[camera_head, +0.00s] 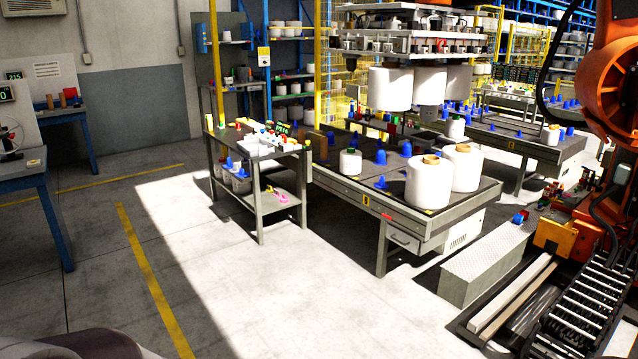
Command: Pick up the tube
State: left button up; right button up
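No single thing is plainly the tube. A large white yarn bobbin (429,186) with a brown core stands upright at the front right of the grey work table (345,187). A second white bobbin (465,164) stands right behind it. A smaller white bobbin (350,163) with a dark green top stands near the table's left part. Small brown upright pieces (69,97) that may be tubes stand on the blue-legged bench at far left. A brown piece (319,148) shows by the cart and table. Neither of my grippers is in view.
A grey cart (282,194) with small coloured parts stands left of the table. Several white bobbins (390,89) hang under an overhead frame. An orange machine arm (608,85) and a metal roller rack (580,305) take up the right side. Open floor (240,280) lies in front.

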aim_at(324, 141)
jog(key=i+u, duration=0.35)
jog(key=i, duration=1.95)
jog(key=i+z, duration=0.1)
jog(key=i, duration=0.4)
jog(key=i+j+z, duration=0.1)
jog(key=i, duration=0.4)
jog(key=i+j, duration=0.2)
jog(key=i, duration=0.35)
jog(key=i+j+z, duration=0.15)
jog(key=i, duration=0.35)
jog(key=i+j+z, duration=0.1)
jog(key=i, duration=0.4)
jog(key=z, duration=0.3)
jog(key=i+j+z, duration=0.35)
jog(key=i, duration=0.25)
jog(key=i+j+z, duration=0.35)
jog(key=i+j, duration=0.15)
jog(key=i+j+z, duration=0.35)
jog(key=i+j, duration=0.15)
jog(key=j, duration=0.2)
jog(key=i+j, duration=0.35)
jog(key=j, duration=0.15)
jog(key=i+j, duration=0.3)
jog(key=j, duration=0.15)
